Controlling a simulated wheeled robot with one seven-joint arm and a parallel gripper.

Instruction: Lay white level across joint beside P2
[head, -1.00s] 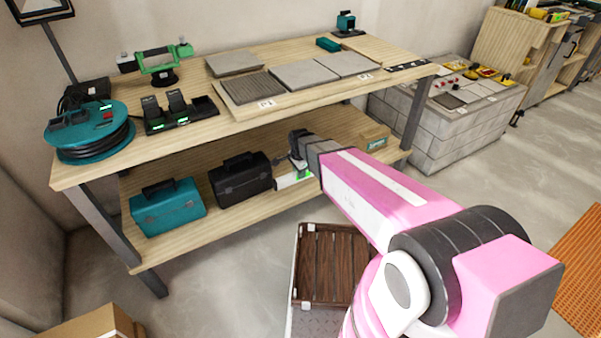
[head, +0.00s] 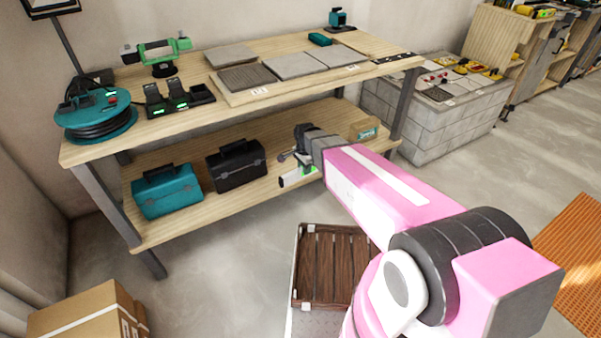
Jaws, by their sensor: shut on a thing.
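My gripper (head: 303,160) is held out in front of the bench's lower shelf, shut on a white level (head: 297,178) with green parts. Much of the level is hidden by the gripper and its far end is hard to make out. On the bench top, a board (head: 232,101) carries a dark ribbed tile (head: 247,77) and two smooth grey tiles, a middle one (head: 294,66) and a right one (head: 335,55). Small labels sit at the board's front edge, too small to read surely. The level is well below and apart from the tiles.
The bench top also holds a cable reel (head: 95,115), a black charger dock (head: 180,100), a green-handled tool (head: 160,52) and a loose tile (head: 231,56). Teal (head: 167,190) and black (head: 237,165) toolboxes stand on the shelf. A wooden crate (head: 330,265) is below my arm.

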